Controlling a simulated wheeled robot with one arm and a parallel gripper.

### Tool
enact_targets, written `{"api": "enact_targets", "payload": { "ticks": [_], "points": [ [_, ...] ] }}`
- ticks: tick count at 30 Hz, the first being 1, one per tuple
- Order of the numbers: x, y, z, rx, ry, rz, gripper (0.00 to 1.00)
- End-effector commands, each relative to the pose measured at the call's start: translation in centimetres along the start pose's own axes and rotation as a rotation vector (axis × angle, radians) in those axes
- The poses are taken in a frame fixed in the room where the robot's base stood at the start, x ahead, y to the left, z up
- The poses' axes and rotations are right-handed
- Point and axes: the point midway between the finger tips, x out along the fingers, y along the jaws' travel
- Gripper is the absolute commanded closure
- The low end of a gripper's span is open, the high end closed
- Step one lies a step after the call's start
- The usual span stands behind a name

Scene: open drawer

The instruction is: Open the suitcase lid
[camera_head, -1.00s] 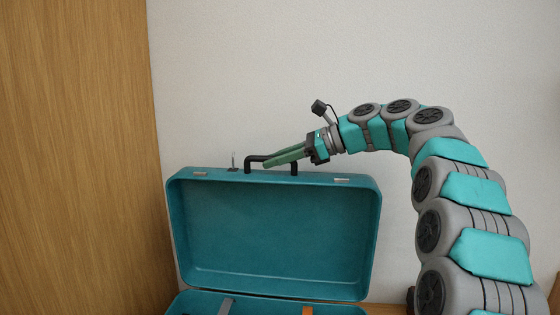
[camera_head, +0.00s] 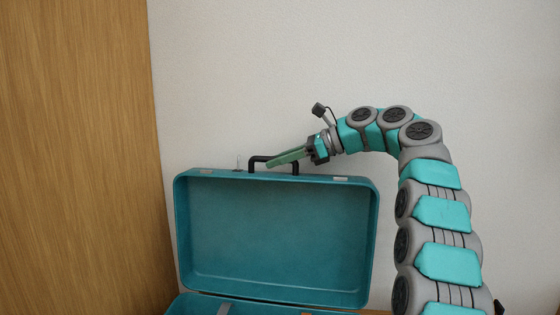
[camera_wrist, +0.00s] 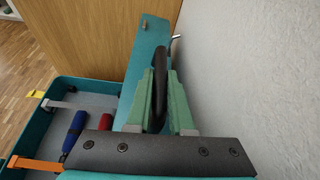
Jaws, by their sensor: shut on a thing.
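The teal suitcase lid (camera_head: 275,235) stands raised, close to upright, with its hollow inside facing the head camera. A black handle (camera_head: 257,161) sits on the lid's top edge. My gripper (camera_head: 272,163) is shut on the handle, its green fingers reaching in from the right. In the wrist view the dark handle (camera_wrist: 159,80) lies between the two green fingers (camera_wrist: 160,100). The open suitcase base (camera_wrist: 52,88) shows at the left of the wrist view, with a blue-handled tool (camera_wrist: 76,130) and a red item (camera_wrist: 106,122) inside. Most of the base is cut off in the head view.
A pale wall (camera_head: 440,60) stands close behind the lid. A wooden panel (camera_head: 75,150) rises at the left. A yellow tag (camera_wrist: 36,94) and an orange strap (camera_wrist: 35,163) show at the base's edge. Wooden floor lies beyond.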

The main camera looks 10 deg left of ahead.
Motion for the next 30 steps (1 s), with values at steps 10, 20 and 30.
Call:
{"api": "enact_targets", "payload": {
  "ticks": [10, 20, 30],
  "points": [
    [0.33, -0.66, -0.26, 0.019, 0.001, 0.005, 1.0],
    [0.37, -0.62, -0.21, 0.022, 0.001, 0.007, 1.0],
    [0.38, -0.6, -0.16, 0.02, 0.001, 0.007, 0.62]
  ]
}}
